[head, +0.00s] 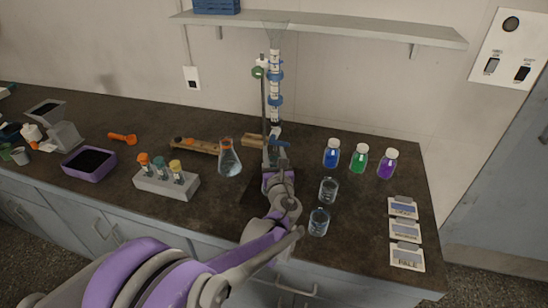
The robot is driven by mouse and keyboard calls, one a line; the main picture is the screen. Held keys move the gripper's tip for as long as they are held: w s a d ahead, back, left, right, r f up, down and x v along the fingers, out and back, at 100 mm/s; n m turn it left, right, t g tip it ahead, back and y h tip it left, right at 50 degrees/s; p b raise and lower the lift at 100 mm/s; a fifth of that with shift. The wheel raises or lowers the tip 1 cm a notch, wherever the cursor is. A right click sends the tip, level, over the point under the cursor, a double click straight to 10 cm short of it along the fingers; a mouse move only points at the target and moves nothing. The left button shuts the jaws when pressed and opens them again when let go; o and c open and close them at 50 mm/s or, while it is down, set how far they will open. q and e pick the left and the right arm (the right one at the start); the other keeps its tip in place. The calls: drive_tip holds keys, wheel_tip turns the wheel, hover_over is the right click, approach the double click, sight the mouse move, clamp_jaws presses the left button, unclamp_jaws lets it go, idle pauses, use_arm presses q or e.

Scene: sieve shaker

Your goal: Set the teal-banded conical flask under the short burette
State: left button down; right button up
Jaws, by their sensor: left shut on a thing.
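A burette (275,85) with blue fittings stands upright on a stand at the back of the bench; I cannot tell whether it is the short one. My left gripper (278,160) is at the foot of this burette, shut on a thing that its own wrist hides. A conical flask (230,163) with an orange band at its neck and clear liquid stands left of the gripper. I make out no teal band on any flask. My right gripper is not in view.
A rack with stoppered vials (150,184) and a purple tray (72,172) are left. A shelf (340,34) hangs above.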

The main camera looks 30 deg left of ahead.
use_arm(q)
drive_tip(key=shift+f, duration=0.8)
drive_tip(key=c, duration=0.8)
unclamp_jaws()
drive_tip(key=shift+f, duration=0.15)
drive_tip(key=o, duration=0.4)
drive_tip(key=shift+o, duration=0.2)
